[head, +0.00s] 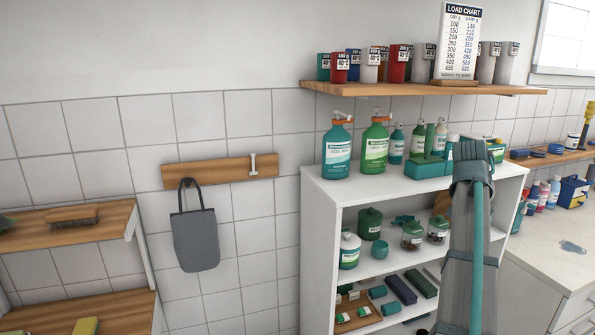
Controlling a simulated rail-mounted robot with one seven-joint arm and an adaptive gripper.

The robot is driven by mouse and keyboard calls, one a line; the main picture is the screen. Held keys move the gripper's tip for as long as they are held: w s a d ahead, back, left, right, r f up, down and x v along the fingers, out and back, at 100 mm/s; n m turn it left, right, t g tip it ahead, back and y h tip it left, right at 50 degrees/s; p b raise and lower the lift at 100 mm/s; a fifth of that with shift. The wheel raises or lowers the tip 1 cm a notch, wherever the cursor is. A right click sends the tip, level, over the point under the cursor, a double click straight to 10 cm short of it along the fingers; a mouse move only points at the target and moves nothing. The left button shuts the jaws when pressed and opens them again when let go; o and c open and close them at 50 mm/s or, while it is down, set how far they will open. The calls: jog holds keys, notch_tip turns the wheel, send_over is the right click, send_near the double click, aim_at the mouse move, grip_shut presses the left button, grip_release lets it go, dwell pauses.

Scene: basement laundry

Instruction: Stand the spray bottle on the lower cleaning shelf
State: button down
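No bottle is clearly identifiable as the task's spray bottle. A teal bottle (338,150) and a green bottle (375,148), both with orange tops, stand upright on the white shelf unit (320,200). Smaller bottles stand behind them. A yellowish nozzle-like top (589,112) shows at the right edge. At the left is a two-tier wooden shelf; its lower board (125,312) bears a yellow-green item (85,326), and its upper board (105,232) bears a brush (73,216).
The white unit's inner shelves hold jars, a white-capped bottle (349,250) and boxes. A wooden wall shelf (400,89) holds tins and a load chart (459,40). A grey bag (195,240) hangs from a peg rail (220,172). A white counter (550,262) lies right.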

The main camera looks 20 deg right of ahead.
jog(key=w+a+f+n+t+y, duration=0.1)
jog(key=w+a+f+n, duration=0.2)
jog(key=a, duration=1.4)
jog(key=w+a+f+n+t+y, duration=0.2)
jog(key=a+f+n, duration=0.3)
jog(key=a, duration=1.1)
jog(key=w+a+f+n+t+y, duration=0.1)
jog(key=a+f, duration=0.5)
jog(key=a, duration=1.1)
jog(key=w+n+t, duration=0.1)
jog(key=w+n, duration=0.1)
jog(key=n, duration=0.1)
jog(key=shift+w+a, duration=0.35)
jog(key=shift+w+y, duration=0.1)
jog(key=shift+y, duration=0.2)
